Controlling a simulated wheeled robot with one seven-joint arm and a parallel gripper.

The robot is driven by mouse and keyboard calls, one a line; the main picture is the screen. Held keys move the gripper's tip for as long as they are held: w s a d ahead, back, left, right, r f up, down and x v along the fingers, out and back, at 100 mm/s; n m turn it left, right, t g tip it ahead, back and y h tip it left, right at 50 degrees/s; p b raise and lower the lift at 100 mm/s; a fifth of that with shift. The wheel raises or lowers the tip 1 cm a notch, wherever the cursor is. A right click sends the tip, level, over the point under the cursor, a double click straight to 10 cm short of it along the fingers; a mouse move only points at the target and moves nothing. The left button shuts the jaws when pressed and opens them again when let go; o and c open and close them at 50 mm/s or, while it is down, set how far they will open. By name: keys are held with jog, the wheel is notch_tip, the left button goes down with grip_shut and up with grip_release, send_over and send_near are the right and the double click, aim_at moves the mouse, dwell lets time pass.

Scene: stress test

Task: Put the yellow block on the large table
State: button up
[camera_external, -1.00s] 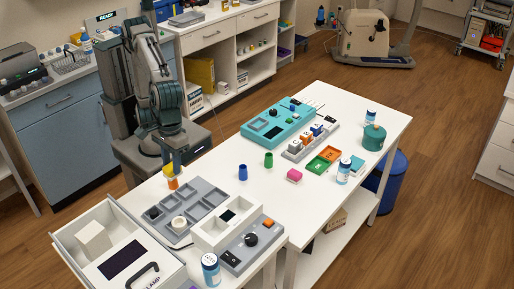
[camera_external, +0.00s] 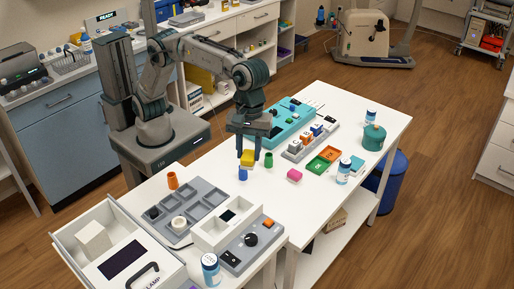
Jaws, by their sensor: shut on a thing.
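The yellow block (camera_external: 247,158) is between the fingers of my gripper (camera_external: 248,157), which is shut on it. My gripper points down over the near left part of the large white table (camera_external: 263,198). The block shows just above a blue cup-like piece (camera_external: 243,174) and partly overlaps it in the picture; I cannot tell whether they touch. An orange cup-like piece (camera_external: 172,180) stands to the left with nothing on it.
The grey tray (camera_external: 213,185) lies left. Bare tabletop lies in front.

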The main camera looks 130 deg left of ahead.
jog(key=w+a+f+n+p, duration=0.25)
jog(key=w+a, duration=0.55)
jog(key=a, duration=0.5)
jog(key=shift+n, duration=0.45)
jog(key=shift+d+f+p, duration=0.1)
jog(key=shift+f+p, duration=0.6)
jog(key=shift+f, duration=11.15)
jog(key=shift+s, duration=0.1)
jog(key=shift+f, duration=0.2)
jog(key=o, duration=1)
jog(key=shift+c, duration=0.2)
jog(key=shift+r, duration=0.1)
